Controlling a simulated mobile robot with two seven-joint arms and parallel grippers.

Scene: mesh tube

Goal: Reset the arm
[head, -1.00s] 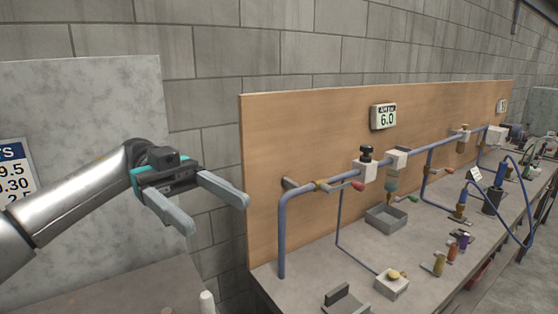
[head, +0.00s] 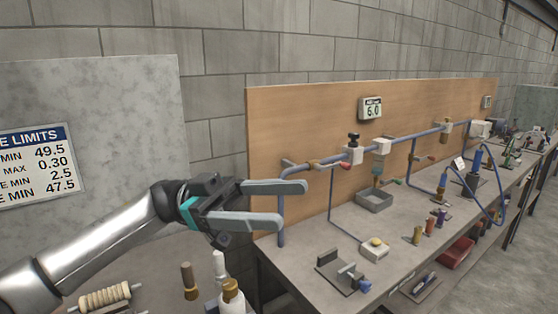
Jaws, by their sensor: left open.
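My left gripper (head: 292,204) is in the head view, left of centre. Its two grey fingers are apart and point right, with nothing between them. In the picture the fingers overlap the left end of the wooden backboard (head: 310,120) and part of the blue pipe (head: 282,230). I cannot tell how far the fingers are from the pipe, and no contact shows. My silver left arm comes in from the lower left. My right gripper is not in view.
A limits sign (head: 38,165) hangs on the left panel. White bottles (head: 232,297) and a ribbed roller (head: 105,297) stand or lie below my arm.

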